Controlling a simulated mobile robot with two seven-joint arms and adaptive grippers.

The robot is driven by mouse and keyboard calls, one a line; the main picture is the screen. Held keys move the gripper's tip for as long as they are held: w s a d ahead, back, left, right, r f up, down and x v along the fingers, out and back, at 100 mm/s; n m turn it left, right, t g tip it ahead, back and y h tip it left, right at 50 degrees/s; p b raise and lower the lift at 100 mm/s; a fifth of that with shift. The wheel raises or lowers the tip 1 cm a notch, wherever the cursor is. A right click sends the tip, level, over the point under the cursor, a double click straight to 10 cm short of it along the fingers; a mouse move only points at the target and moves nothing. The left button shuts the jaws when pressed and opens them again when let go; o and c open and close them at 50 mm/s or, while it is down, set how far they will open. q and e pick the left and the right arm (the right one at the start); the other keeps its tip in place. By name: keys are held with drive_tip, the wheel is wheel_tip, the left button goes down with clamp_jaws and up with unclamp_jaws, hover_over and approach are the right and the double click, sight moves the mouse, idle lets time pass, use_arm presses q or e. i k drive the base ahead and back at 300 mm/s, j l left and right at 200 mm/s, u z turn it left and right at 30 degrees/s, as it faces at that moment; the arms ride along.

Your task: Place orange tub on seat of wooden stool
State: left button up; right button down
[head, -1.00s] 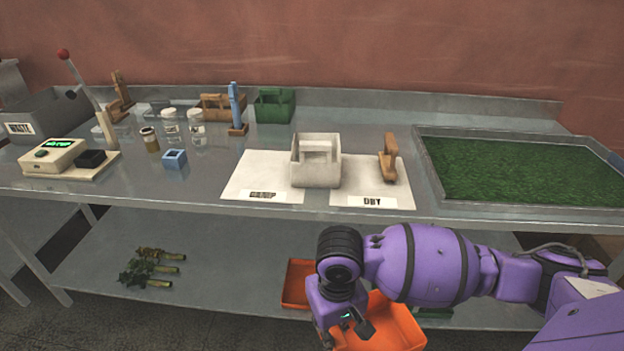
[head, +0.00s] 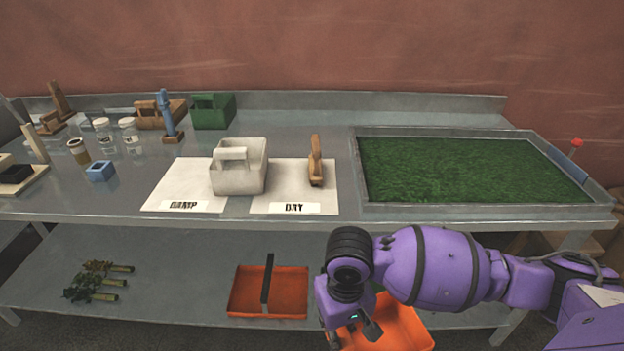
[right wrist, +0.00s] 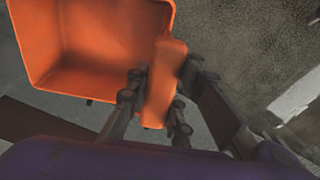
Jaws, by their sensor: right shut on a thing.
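My right gripper (head: 350,332) is shut on the orange tub (head: 405,325) and holds it in front of the table, at the bottom of the head view. In the right wrist view the gripper (right wrist: 160,100) has its fingers on either side of an orange upright part at the tub's edge. The open, empty inside of the tub (right wrist: 105,50) shows there at upper left. In the head view my arm hides part of the tub. I do not see a wooden stool that I can make out for sure. My left gripper is not in view.
The tabletop holds a white caddy (head: 240,180), a wooden piece (head: 316,165) and a grass tray (head: 470,205).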

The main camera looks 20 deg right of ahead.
sight(566, 232)
drive_tip(key=l+z, duration=0.15)
drive_tip(key=l, duration=0.4)
drive_tip(key=l+z, duration=0.1)
drive_tip(key=l, duration=0.45)
drive_tip(key=i+l+z, duration=0.15)
drive_tip(key=l, duration=0.4)
drive_tip(key=l+z, duration=0.15)
drive_tip(key=l, duration=0.4)
drive_tip(key=i+l+z, duration=0.1)
drive_tip(key=l, duration=0.4)
drive_tip(key=i+l, duration=0.1)
drive_tip(key=l, duration=0.25)
drive_tip(key=i+l+z, duration=0.15)
drive_tip(key=l, duration=0.25)
drive_tip(key=i+l, duration=0.15)
drive_tip(key=l, duration=0.2)
drive_tip(key=i+l+z, duration=0.1)
drive_tip(key=l, duration=0.25)
drive_tip(key=i+l+z, duration=0.1)
drive_tip(key=l, duration=0.25)
drive_tip(key=i, duration=0.05)
